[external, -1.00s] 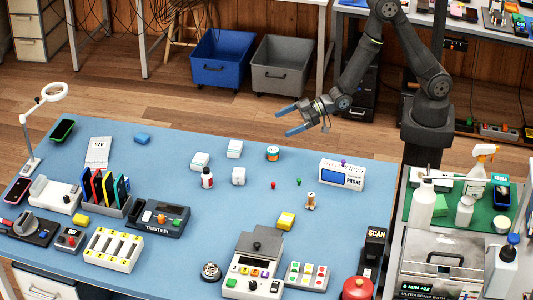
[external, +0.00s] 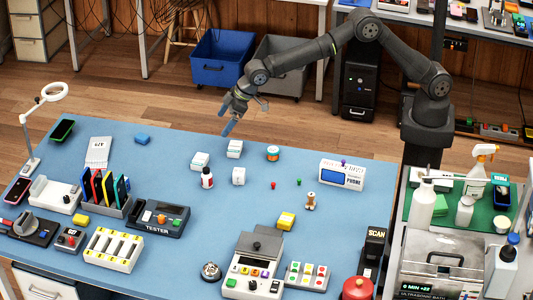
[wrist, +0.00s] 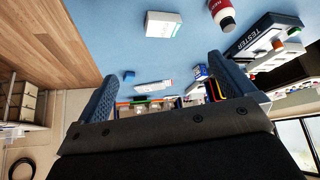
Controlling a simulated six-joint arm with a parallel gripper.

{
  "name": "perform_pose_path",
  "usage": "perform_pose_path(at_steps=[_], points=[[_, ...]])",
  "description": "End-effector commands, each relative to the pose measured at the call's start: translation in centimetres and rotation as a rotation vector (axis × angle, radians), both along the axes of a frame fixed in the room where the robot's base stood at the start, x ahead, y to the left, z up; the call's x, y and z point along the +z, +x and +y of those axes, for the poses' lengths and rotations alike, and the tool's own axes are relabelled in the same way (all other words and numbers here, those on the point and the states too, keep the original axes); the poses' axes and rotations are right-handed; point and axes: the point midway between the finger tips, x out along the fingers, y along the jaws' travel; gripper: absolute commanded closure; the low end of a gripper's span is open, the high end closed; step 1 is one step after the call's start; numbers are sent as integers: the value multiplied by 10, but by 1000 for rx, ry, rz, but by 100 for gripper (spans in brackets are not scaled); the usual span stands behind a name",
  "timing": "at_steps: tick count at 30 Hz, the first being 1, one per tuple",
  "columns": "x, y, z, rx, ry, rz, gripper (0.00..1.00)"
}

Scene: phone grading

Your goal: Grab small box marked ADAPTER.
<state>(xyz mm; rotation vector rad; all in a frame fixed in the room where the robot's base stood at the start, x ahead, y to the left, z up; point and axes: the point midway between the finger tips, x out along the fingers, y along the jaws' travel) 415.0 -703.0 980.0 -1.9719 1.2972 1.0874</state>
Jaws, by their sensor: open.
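Three small white boxes lie on the blue mat in the external view: a left one (external: 200,161), a back one (external: 235,149) and a front one (external: 239,176). Their markings are too small to read, so I cannot tell which is marked ADAPTER. My gripper (external: 228,118) is above the back edge of the table, behind the boxes. It is open and empty. In the wrist view a white box (wrist: 163,25) with a teal edge lies beyond my fingertips (wrist: 162,68), apart from them.
A red-and-white bottle (external: 207,178) stands close among the boxes. A round orange-and-teal tin (external: 273,153) and a PHONE box (external: 342,174) are to the right. A rack of phones (external: 105,197) and a TESTER (external: 158,219) are at left.

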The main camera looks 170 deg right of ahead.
Motion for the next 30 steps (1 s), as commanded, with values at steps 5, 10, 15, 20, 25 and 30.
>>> perform_pose_path(at_steps=[5,10,15,20,25,30], points=[[7,3,-3,-11,32,19,1],[-12,6,-12,-12,38,21,1],[-38,12,-26,-12,36,20,1],[-61,18,-38,-12,36,20,1],[-83,23,-50,-12,35,20,1],[-95,26,-56,-12,35,20,1]])
